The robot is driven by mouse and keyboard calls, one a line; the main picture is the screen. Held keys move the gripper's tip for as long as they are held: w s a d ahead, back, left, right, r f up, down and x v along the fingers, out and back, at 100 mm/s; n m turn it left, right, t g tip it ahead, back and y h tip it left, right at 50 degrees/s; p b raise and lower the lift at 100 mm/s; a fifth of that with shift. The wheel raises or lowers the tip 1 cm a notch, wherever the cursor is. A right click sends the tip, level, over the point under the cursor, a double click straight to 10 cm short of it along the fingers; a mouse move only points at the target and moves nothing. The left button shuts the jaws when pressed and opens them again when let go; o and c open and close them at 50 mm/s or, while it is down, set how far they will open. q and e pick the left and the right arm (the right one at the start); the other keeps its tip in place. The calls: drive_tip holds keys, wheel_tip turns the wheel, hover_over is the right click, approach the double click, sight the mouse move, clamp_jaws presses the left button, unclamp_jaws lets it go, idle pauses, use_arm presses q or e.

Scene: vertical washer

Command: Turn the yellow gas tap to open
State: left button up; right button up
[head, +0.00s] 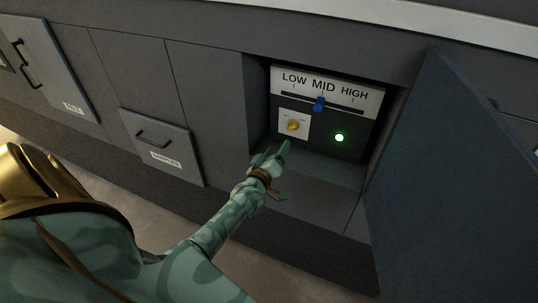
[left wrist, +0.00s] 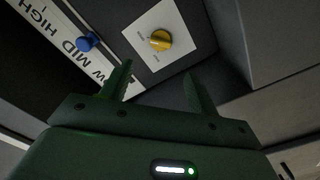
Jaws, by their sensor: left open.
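The yellow gas tap (head: 292,126) is a small round knob on a white plate inside an open recess in the dark cabinet front. In the left wrist view the tap (left wrist: 160,40) lies beyond my fingertips, on its white plate (left wrist: 180,18); the small lettering there is too small to read. My left gripper (head: 275,152) is in front of the recess, just below and left of the tap. In the left wrist view the left gripper (left wrist: 158,82) has its two fingers spread, with nothing between them and apart from the tap. My right gripper is not in view.
Above the tap is a LOW-MID-HIGH slider with a blue knob (head: 319,104) at MID. A green light (head: 339,138) glows right of the tap. An open dark door (head: 445,170) stands at the right of the recess. The recess side wall (head: 257,100) is close on the left.

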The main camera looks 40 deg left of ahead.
use_arm(q)
drive_tip(key=v, duration=0.6)
drive_tip(key=shift+f, duration=0.1)
